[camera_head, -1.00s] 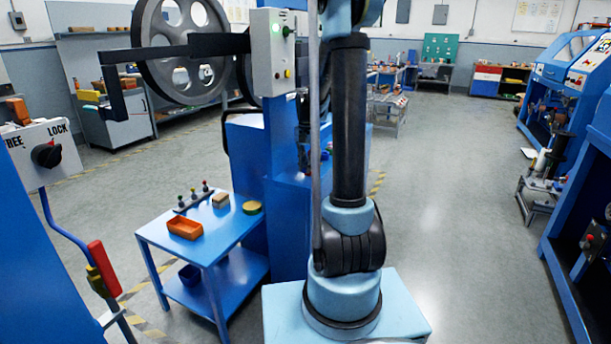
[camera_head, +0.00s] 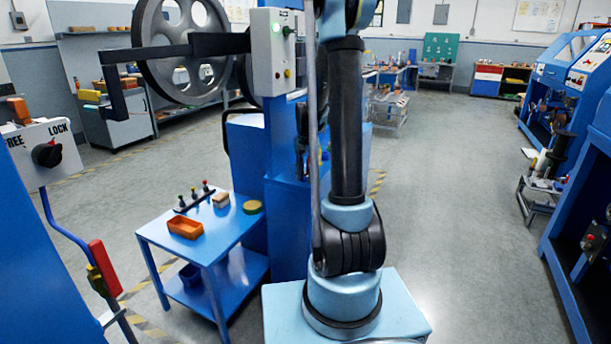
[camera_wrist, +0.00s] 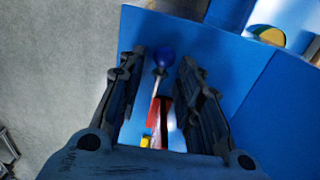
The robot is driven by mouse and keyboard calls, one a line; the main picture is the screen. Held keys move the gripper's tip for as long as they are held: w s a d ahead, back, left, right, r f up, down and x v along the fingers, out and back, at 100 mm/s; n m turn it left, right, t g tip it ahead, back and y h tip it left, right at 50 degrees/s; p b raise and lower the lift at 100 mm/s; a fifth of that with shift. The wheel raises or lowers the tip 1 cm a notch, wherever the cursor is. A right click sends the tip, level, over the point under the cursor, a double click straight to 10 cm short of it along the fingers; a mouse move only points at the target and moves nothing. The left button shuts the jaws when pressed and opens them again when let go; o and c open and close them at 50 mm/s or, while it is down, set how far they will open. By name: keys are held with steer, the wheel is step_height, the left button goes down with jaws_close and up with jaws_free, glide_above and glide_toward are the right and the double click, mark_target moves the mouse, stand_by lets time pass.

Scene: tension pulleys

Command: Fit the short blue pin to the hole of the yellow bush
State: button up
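My gripper (camera_wrist: 163,58) is open in the wrist view, its two dark fingers apart on either side of a round blue knob on a thin pale shaft, which looks like the blue pin (camera_wrist: 164,56). Gaps show between the knob and both fingers. Red and yellow parts show below the shaft; I cannot tell what they belong to. A yellow rounded piece (camera_wrist: 272,37), perhaps the yellow bush, shows partly at the upper right. Its hole is not clear. In the head view my gripper is a dark shape beside the blue column, partly behind my arm.
A blue side table (camera_head: 165,238) carries an orange tray (camera_head: 185,229), a small rack of knobbed pins (camera_head: 194,201), a beige block (camera_head: 221,200) and a yellow-green disc (camera_head: 252,207). A large grey wheel (camera_head: 160,65) stands behind.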

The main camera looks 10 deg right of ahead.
steer(key=shift+r, duration=0.1)
step_height(320, 180, up, 12)
steer(key=s+n+t, duration=0.1)
steer(key=s+n, duration=0.3)
steer(key=s, duration=1.5)
steer(key=s+f+n, duration=0.1)
steer(key=s+f, duration=0.3)
steer(key=s, duration=0.4)
steer(key=s+f+n+t, duration=0.1)
steer(key=s+f+n, duration=0.1)
steer(key=s+f, duration=0.3)
steer(key=s, duration=0.3)
steer(key=shift+a, duration=0.15)
steer(key=shift+o, duration=0.5)
